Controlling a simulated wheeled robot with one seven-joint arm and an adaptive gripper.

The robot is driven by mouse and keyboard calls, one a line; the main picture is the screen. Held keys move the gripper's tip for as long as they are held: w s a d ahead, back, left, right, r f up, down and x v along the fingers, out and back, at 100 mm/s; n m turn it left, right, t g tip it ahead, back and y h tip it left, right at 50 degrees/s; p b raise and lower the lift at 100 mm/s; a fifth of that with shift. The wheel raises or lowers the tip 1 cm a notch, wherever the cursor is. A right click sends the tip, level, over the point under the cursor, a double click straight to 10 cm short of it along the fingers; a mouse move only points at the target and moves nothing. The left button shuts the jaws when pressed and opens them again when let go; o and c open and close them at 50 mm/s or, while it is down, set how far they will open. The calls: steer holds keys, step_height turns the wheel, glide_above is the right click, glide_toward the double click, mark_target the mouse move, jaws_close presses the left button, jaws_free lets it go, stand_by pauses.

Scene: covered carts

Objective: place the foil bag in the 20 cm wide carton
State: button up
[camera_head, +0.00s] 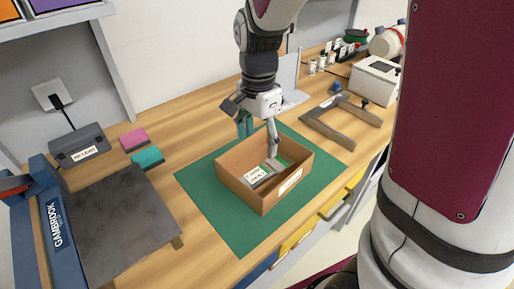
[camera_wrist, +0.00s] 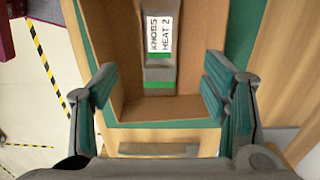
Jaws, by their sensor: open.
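The open cardboard carton (camera_head: 242,193) stands on a green mat (camera_head: 217,215) on the wooden worktop. A grey foil bag (camera_head: 256,177) with a white label and green ends lies inside it. The bag also shows in the wrist view (camera_wrist: 159,73), its label reading "KNOBS HEAT 2". In the wrist view the carton (camera_wrist: 100,35) surrounds the bag, which has clear floor beside it. My gripper (camera_head: 258,132) is open and empty, over the carton's far side. Its two fingers stand apart on either side in the wrist view (camera_wrist: 160,85), not touching the bag.
A dark grey plate (camera_head: 110,225) and blue vise-like device (camera_head: 50,215) stand at left, with pink (camera_head: 134,140) and teal (camera_head: 148,158) blocks behind. Jars and a white box (camera_head: 374,80) stand further back.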

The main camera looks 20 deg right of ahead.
steer(key=s+r+n+t, duration=0.2)
steer(key=s+r+n, duration=0.3)
steer(key=s+n, duration=0.2)
steer(key=s+r+n+t, duration=0.2)
steer(key=s+r+n, duration=0.4)
steer(key=s, duration=0.5)
steer(key=shift+s+d+r+n, duration=0.15)
steer(key=shift+r+n, duration=0.1)
steer(key=shift+n, duration=0.45)
steer(key=shift+r, duration=0.1)
